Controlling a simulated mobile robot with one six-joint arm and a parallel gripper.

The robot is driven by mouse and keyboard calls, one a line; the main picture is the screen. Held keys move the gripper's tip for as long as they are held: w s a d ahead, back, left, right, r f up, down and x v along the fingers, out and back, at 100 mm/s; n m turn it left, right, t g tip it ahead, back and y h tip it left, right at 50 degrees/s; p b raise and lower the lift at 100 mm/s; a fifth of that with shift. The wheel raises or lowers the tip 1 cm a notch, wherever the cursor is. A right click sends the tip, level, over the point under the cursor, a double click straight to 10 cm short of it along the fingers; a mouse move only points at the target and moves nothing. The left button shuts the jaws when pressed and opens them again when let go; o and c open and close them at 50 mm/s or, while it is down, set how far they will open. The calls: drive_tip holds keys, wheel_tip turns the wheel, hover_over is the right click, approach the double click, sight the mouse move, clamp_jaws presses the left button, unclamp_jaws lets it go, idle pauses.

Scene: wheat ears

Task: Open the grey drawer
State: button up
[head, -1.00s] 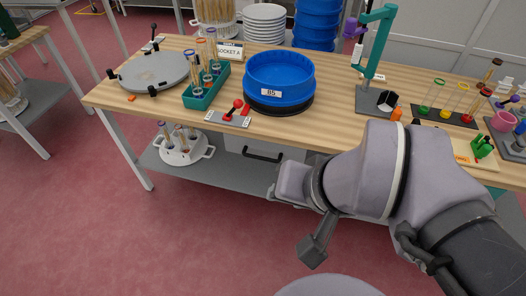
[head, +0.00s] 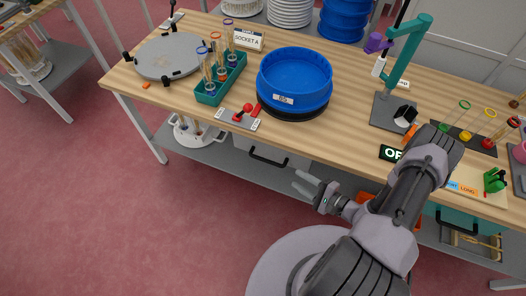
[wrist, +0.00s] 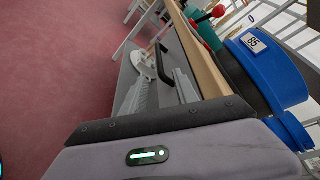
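The grey drawer (head: 296,159) is under the wooden table, below the blue sieve. Its black bar handle (head: 268,155) faces the front. The drawer appears shut in the head view. My gripper (head: 302,184) is in front of the table, to the right of and nearer than the handle, and not touching it. Its two fingers look spread apart with nothing between them. The fingertips are not visible there.
A grey lower shelf (head: 226,156) holds a white round rack (head: 199,133) left of the drawer. The wooden table edge (head: 330,160) runs above the handle. A teal drawer (head: 446,214) is at the right. Red floor is free in front at the left.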

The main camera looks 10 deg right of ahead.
sight(265, 159)
drive_tip(key=b+x, duration=0.4)
drive_tip(key=x, duration=1.1)
drive_tip(key=shift+w+a+f, duration=0.15)
drive_tip(key=shift+a+f, duration=0.1)
drive_tip(key=shift+a, duration=0.15)
drive_tip(key=shift+w+a, duration=0.35)
drive_tip(key=shift+w, duration=0.15)
clamp_jaws()
